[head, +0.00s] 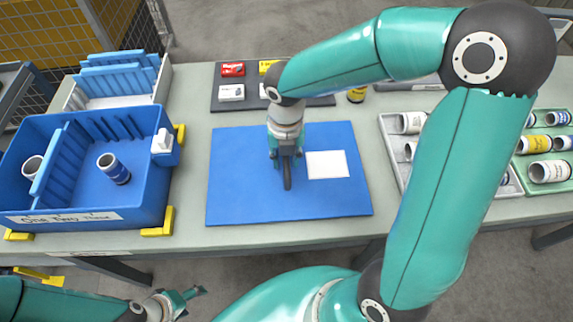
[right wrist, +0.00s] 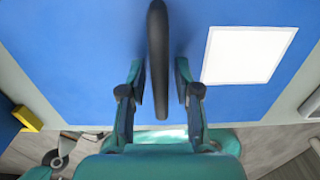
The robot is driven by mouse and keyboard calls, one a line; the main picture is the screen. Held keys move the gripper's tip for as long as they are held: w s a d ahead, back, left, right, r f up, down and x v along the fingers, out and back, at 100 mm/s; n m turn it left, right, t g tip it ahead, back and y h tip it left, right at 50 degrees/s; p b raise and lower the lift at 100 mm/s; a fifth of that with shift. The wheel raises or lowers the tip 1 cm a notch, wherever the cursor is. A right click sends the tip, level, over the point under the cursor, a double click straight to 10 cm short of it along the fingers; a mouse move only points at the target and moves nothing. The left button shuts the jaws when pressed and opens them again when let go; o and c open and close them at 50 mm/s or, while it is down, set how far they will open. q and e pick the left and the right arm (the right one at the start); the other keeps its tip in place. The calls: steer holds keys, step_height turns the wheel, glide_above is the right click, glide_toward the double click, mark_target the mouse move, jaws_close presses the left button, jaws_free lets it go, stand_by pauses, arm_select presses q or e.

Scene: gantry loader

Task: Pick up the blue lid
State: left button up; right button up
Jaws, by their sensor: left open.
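The blue lid (head: 235,190) is a flat blue panel lying on the table in the middle of the head view. It has a white label (head: 328,165) and a dark upright-looking bar handle (head: 287,176) near its middle. My right gripper (head: 287,160) is above the lid. In the right wrist view, its two fingers (right wrist: 161,80) stand on either side of the dark handle (right wrist: 158,55), with a visible gap on each side. The blue lid also fills much of that view (right wrist: 80,60). My left gripper (head: 190,299) is open and empty in front of the table at the lower left.
A blue crate (head: 75,222) holding cans stands to the left, with yellow corner pieces. A dark tray (head: 222,104) with small boxes lies behind the lid. Trays with several cans (head: 548,170) are at the right, partly hidden by my right arm.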

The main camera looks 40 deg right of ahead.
jaws_close()
steer(key=shift+r, duration=0.1)
